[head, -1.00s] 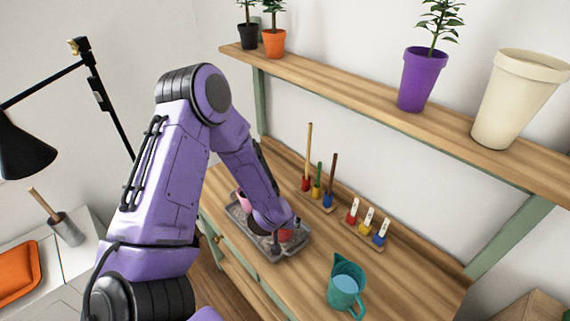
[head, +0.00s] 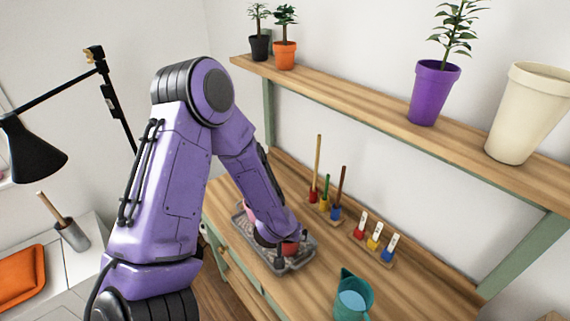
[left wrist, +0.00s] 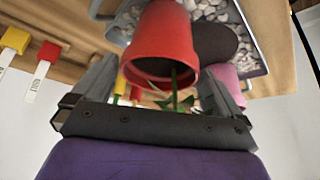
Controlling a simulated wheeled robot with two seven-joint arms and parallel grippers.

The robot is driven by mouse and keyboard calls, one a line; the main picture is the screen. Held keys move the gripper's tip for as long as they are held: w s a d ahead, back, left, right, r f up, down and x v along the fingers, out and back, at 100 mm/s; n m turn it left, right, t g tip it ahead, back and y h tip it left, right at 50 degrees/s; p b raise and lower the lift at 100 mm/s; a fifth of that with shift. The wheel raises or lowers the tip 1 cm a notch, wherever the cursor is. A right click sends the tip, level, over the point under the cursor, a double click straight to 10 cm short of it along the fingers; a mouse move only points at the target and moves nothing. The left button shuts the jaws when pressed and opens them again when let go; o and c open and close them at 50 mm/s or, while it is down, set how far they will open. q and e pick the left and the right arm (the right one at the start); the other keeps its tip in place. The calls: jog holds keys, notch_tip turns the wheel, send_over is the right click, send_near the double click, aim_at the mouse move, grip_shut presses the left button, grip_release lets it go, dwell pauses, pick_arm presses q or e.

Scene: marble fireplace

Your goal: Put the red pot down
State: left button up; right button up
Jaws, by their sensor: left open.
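The red pot (head: 290,249) is at the near right end of the grey pebble tray (head: 312,254) on the wooden bench, partly hidden by my left gripper (head: 283,240). In the left wrist view the red pot (left wrist: 162,45) fills the top middle, its rim towards the camera and green leaves coming out of it. The fingers of my left gripper (left wrist: 158,78) stand open on either side of the pot, with a gap visible beside it. The pebbles of the tray (left wrist: 250,45) show behind it. My right gripper is not in view.
A pink pot (head: 246,207) is also in the tray. Colour-tipped tools (head: 325,207) and small labelled markers (head: 374,242) stand behind to the right. A teal watering jug (head: 352,296) stands at the front right. A shelf with pots (head: 390,110) runs above the bench.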

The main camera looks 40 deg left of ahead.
pick_arm(q)
jog(key=v, duration=0.8)
jog(key=shift+p, duration=0.4)
jog(key=shift+f, duration=0.1)
